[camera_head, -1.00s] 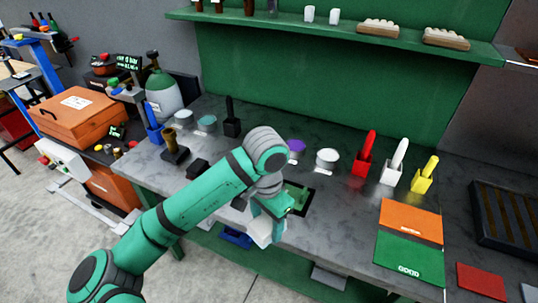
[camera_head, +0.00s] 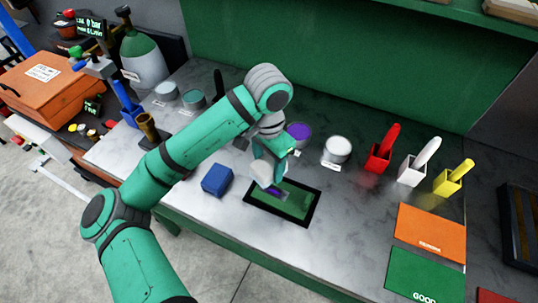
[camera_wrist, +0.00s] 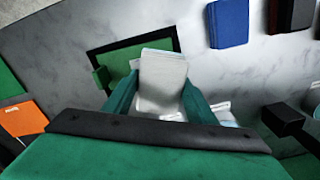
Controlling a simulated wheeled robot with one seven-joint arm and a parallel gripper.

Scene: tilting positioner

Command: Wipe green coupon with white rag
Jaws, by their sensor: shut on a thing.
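The green coupon (camera_head: 292,203) lies flat in a black frame on the grey bench, with a purple patch near its left end. It also shows in the wrist view (camera_wrist: 128,58), partly hidden behind the rag. My gripper (camera_head: 266,163) is shut on the white rag (camera_head: 263,174), a pale block shape between the green fingers. In the wrist view the rag (camera_wrist: 163,75) stands out beyond the fingertips and overlaps the frame's edge. The rag is over the coupon's upper left end; I cannot tell whether it touches.
A blue block (camera_head: 217,180) sits left of the coupon. Behind it are a purple-topped tub (camera_head: 299,134) and a white tub (camera_head: 337,151). Red (camera_head: 378,158), white (camera_head: 412,171) and yellow (camera_head: 448,184) holders stand right. Orange (camera_head: 431,233) and green (camera_head: 426,276) mats lie front right.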

